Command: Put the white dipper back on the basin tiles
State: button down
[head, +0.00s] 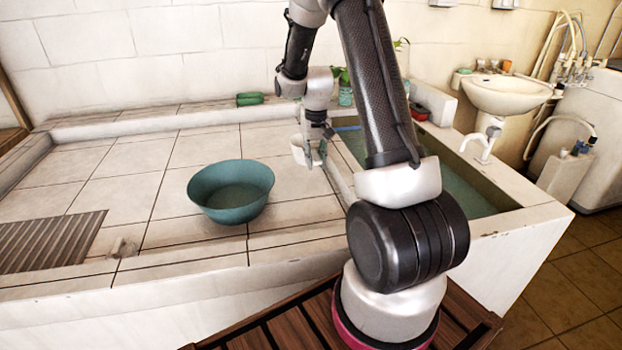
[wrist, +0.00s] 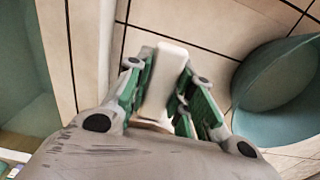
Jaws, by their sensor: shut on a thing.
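The white dipper (head: 300,151) is at my gripper (head: 318,154) in the head view, over the right part of the tiled basin top (head: 120,170), beside the water trough. In the wrist view, my gripper (wrist: 160,100) has its green-padded fingers closed on either side of a white part of the dipper (wrist: 168,68), which looks like its handle. The rest of the dipper is mostly hidden there. Whether the dipper touches the tiles or hangs just above them, I cannot tell.
A teal bowl (head: 231,190) stands on the tiles left of my gripper. The water-filled trough (head: 455,185) lies to the right behind a raised edge. A green object (head: 250,99) sits on the back ledge.

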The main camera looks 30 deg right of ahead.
notch_tip(320, 180, down, 7)
jog(key=shift+f, duration=0.2)
dwell(0.3)
jog(key=c, duration=1.2)
grip_release()
jog(key=shift+f, duration=0.15)
jog(key=shift+c, duration=0.2)
jog(key=r, duration=1.2)
jog(key=shift+s+a+r, duration=0.15)
jog(key=shift+s+r, duration=0.05)
jog(key=s+a+r+n+t, duration=0.1)
jog(key=s+a+r, duration=0.2)
jog(key=s+r, duration=0.55)
jog(key=s+a+r+n+t, duration=0.1)
jog(key=s+a+r, duration=0.3)
jog(key=s+r, duration=0.4)
jog(key=s+a+r+n+t, duration=0.1)
jog(key=s+a+r, duration=0.1)
jog(key=s, duration=0.9)
jog(key=shift+r+n+t, duration=0.3)
jog(key=shift+r+t, duration=0.1)
jog(key=shift+s, duration=0.1)
